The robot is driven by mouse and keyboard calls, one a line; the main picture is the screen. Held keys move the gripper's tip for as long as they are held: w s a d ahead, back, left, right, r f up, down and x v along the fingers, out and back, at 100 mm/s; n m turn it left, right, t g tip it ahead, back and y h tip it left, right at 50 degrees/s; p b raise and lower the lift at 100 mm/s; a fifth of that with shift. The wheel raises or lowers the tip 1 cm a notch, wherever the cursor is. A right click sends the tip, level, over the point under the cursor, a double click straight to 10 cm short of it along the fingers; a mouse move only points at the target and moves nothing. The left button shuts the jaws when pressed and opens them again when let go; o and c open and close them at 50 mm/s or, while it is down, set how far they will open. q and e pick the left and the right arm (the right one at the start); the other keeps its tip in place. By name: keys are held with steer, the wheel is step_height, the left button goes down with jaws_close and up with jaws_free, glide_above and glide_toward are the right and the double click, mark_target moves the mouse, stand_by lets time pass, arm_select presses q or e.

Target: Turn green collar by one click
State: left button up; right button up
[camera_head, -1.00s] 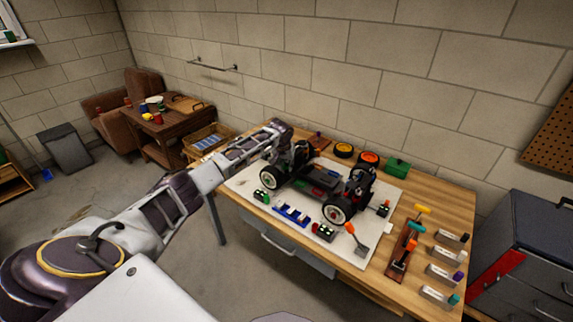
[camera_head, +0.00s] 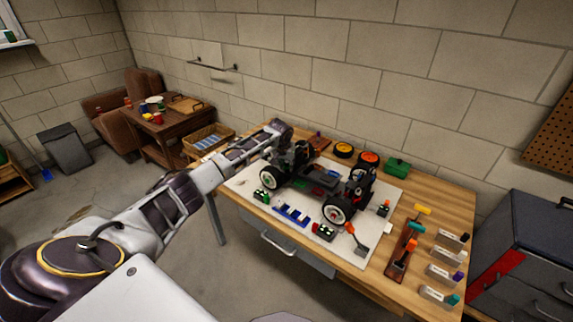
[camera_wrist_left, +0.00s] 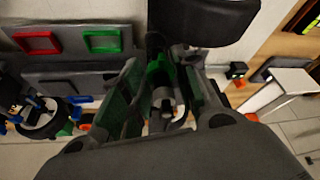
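The RC car (camera_head: 318,180) stands on a pale mat on the workbench. In the left wrist view, a green collar (camera_wrist_left: 157,73) sits on a grey shock absorber (camera_wrist_left: 165,100). My left gripper (camera_head: 290,150) is at the car's rear-left end in the head view, beside a wheel. In the left wrist view the fingers of my left gripper (camera_wrist_left: 162,72) stand on both sides of the collar. Whether they touch it is hard to see. The collar is too small and hidden to pick out in the head view. My right gripper is out of view.
The mat (camera_head: 245,180) also holds a blue rack (camera_head: 291,214) and small dark-green parts (camera_head: 324,231). Spare wheels (camera_head: 368,159) and a green box (camera_head: 397,167) lie behind the car. Tools and labelled blocks (camera_head: 440,274) fill the right side. A dark tyre (camera_wrist_left: 203,20) is close to the fingers.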

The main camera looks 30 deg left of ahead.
arm_select(q)
steer(key=shift+o, duration=1.3)
steer(key=shift+r, duration=0.2)
steer(key=v, duration=1.1)
steer(key=shift+s+r, duration=0.25)
steer(key=shift+d, duration=0.1)
